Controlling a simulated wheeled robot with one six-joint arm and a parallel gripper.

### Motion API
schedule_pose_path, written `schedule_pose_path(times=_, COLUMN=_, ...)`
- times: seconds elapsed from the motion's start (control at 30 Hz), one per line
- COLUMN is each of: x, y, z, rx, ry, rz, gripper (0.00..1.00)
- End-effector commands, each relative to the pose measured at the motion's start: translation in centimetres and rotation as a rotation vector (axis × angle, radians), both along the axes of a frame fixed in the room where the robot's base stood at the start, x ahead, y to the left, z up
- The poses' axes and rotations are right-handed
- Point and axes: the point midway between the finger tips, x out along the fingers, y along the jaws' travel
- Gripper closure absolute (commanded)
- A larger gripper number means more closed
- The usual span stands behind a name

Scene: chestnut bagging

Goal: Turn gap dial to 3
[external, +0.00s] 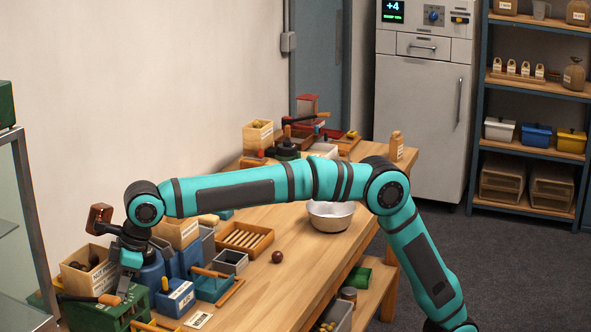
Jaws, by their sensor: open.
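I cannot make out a gap dial with a readable 3 in this view. A dark green box-shaped machine (92,312) with a wooden-handled lever stands at the lower left. My gripper (122,284) points down just above it, beside a blue container. It is open, but the fingertips are small and partly lost among the objects, so I cannot tell whether they touch anything. A dial may be hidden behind my gripper and wrist. A brown block-like piece (100,216) shows beside my wrist.
The bench (262,297) holds a slatted wooden tray (244,238), a metal bowl (331,215), a dark round object (278,257) and blue boxes (174,298) close to my gripper. The wall is on the left. The middle of the bench is mostly clear.

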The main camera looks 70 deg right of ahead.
Motion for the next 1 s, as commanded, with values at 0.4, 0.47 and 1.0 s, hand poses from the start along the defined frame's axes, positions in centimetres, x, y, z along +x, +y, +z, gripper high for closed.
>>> schedule_pose_path(times=0.4, x=-0.3, y=0.4, z=0.0, rx=0.000, ry=-0.001, rz=-0.297, gripper=0.50)
schedule_pose_path(times=0.47, x=-0.3, y=0.4, z=0.0, rx=0.000, ry=-0.002, rz=-0.338, gripper=0.50)
schedule_pose_path(times=1.0, x=-2.2, y=-0.3, z=5.2, rx=0.003, ry=-0.001, rz=-0.469, gripper=0.50)
